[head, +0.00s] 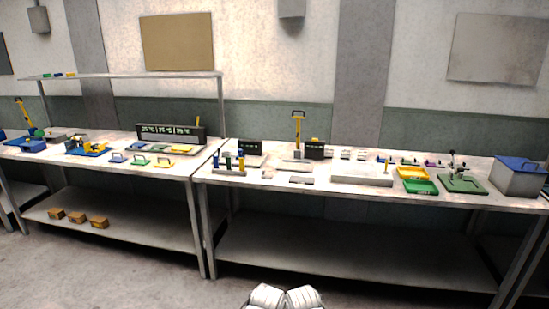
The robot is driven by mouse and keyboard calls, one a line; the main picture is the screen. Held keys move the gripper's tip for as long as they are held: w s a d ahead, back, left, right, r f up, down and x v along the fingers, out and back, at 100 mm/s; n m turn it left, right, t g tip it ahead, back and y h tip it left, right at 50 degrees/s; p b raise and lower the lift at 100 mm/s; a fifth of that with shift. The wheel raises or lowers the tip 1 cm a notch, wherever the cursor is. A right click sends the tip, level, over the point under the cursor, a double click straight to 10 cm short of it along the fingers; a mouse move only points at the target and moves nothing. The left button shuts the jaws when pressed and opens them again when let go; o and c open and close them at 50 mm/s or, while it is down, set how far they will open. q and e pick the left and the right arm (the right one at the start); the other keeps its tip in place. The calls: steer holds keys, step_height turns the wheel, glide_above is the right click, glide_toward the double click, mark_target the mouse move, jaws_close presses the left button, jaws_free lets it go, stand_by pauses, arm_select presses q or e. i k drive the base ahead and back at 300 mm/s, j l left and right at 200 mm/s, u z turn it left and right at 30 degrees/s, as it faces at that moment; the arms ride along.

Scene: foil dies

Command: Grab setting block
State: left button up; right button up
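I cannot tell for certain which thing is the setting block. Some small pale blocks (301,180) lie near the front edge of the right bench (330,192), left of a large flat pale plate (362,176). Another small pale block (268,173) lies a little further left. They are too small to make out in detail. Neither gripper can be made out. Two white rounded parts of mine show at the bottom middle, well in front of the benches and apart from everything on them.
The left bench (190,168) holds several coloured tools and a dark display. Yellow (413,173) and green (420,188) trays, a green-based fixture (462,184) and a blue-lidded grey box (518,178) stand on the right bench. Several brown boxes (77,217) lie on the left lower shelf. The floor ahead is clear.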

mark_target(269, 176)
steer(key=i+l+u, duration=0.2)
steer(key=i, duration=0.35)
steer(key=i+z, duration=0.15)
steer(key=i, duration=0.35)
steer(key=i+j+z, duration=0.15)
steer(key=i, duration=0.35)
steer(key=i+z, duration=0.1)
steer(key=i, duration=0.4)
